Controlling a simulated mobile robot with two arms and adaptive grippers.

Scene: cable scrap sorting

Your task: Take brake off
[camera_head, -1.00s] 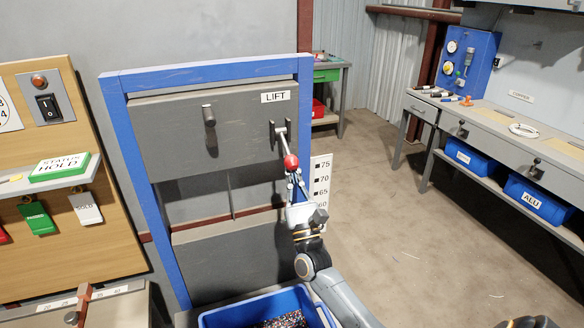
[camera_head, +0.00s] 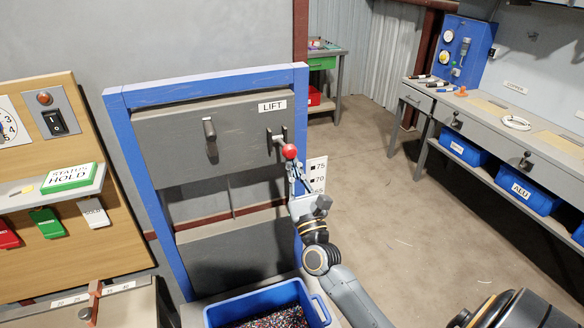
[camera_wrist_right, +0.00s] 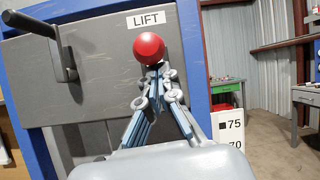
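The lever with the red ball knob (camera_head: 290,151) sticks out from the grey panel (camera_head: 190,150) under the LIFT label (camera_head: 272,106). The knob also shows in the right wrist view (camera_wrist_right: 149,47), fully visible. My right gripper (camera_head: 292,167) is at the knob from below. In the wrist view its fingers (camera_wrist_right: 155,78) converge to a narrow tip right under the ball and look shut. The ball is not between them; whether they pinch the stem is hidden. A second grey handle (camera_head: 210,130) is on the panel's left; no label names the brake. My left gripper is not in view.
A blue frame (camera_head: 155,190) surrounds the panel. A blue bin (camera_head: 225,310) of scrap stands below. A numbered scale (camera_head: 317,172) is right of the frame. A board with a STATUS HOLD sign (camera_head: 70,177) is at left, a workbench (camera_head: 480,105) at right. Floor between is clear.

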